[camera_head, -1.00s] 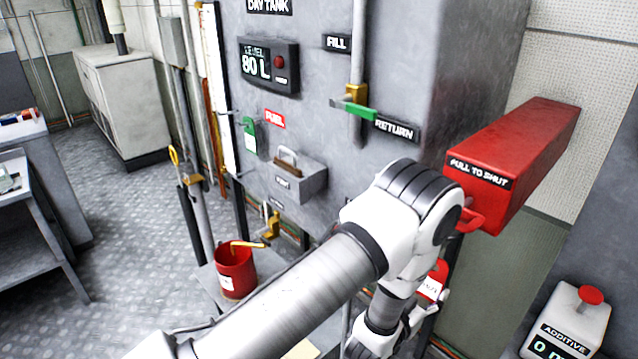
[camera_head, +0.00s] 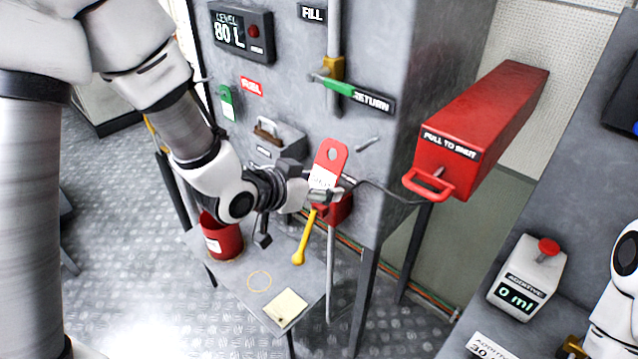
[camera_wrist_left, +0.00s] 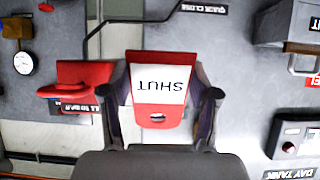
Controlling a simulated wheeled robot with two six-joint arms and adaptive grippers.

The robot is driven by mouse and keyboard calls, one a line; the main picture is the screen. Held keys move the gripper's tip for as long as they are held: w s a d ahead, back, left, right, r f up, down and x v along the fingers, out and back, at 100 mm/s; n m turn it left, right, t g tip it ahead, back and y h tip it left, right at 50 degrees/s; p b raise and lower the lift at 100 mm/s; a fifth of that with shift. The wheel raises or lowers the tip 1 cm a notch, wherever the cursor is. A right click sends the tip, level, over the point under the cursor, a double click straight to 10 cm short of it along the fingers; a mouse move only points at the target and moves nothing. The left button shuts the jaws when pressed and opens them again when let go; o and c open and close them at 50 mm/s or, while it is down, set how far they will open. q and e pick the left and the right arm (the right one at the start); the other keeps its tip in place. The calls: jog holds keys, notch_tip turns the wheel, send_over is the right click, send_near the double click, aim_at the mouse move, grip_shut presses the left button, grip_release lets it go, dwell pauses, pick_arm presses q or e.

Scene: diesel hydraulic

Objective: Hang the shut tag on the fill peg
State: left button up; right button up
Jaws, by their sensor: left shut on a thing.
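My left gripper (camera_head: 322,196) is shut on the red shut tag (camera_head: 328,168), holding it upright by its lower end with the hole at the top, in front of the tank. In the left wrist view the tag (camera_wrist_left: 160,85) sits between both fingers, its white SHUT label upside down and its hole toward the camera. A short grey peg (camera_head: 367,143) sticks out of the tank face to the right of and above the tag, apart from it; I cannot read a label on it. The FILL sign (camera_head: 312,13) is higher, beside a vertical pipe with a green handle (camera_head: 338,87).
A red PULL TO SHUT box (camera_head: 455,140) with a handle juts out at right. A thin dark line runs between it and my gripper area. A green tag (camera_head: 227,103) hangs at left. Below are a red bucket (camera_head: 222,238), a yellow-handled tool (camera_head: 303,245) and a small table (camera_head: 240,290).

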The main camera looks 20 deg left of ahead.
pick_arm(q)
jog(key=shift+s+r, duration=0.15)
jog(key=shift+s, duration=0.1)
jog(key=shift+w, duration=0.1)
jog(key=shift+w+d+p, duration=0.15)
jog(key=shift+w+p, duration=0.05)
jog(key=shift+w, duration=0.3)
jog(key=shift+w+d+p, duration=0.15)
jog(key=shift+w, duration=0.35)
jog(key=shift+w+d, duration=0.2)
jog(key=shift+w, duration=0.25)
jog(key=shift+w+d+p, duration=0.2)
jog(key=shift+w, duration=0.3)
jog(key=shift+w+d+p, duration=0.15)
jog(key=shift+w+p, duration=0.05)
jog(key=shift+w, duration=0.25)
jog(key=shift+w+d+f, duration=0.2)
jog(key=shift+w+f, duration=0.1)
jog(key=shift+w, duration=0.2)
jog(key=shift+w+d+f+t+h+b, duration=0.4)
jog(key=shift+w+f+t+b, duration=0.55)
jog(key=shift+b, duration=2.1)
jog(key=shift+w+d+f+t+h+b, duration=0.4)
jog(key=shift+w+t+b, duration=0.8)
jog(key=shift+b, duration=1.8)
jog(key=shift+w+d+f+t+h+b, duration=0.2)
jog(key=shift+w+d+f+t+b, duration=0.95)
jog(key=shift+b, duration=1.9)
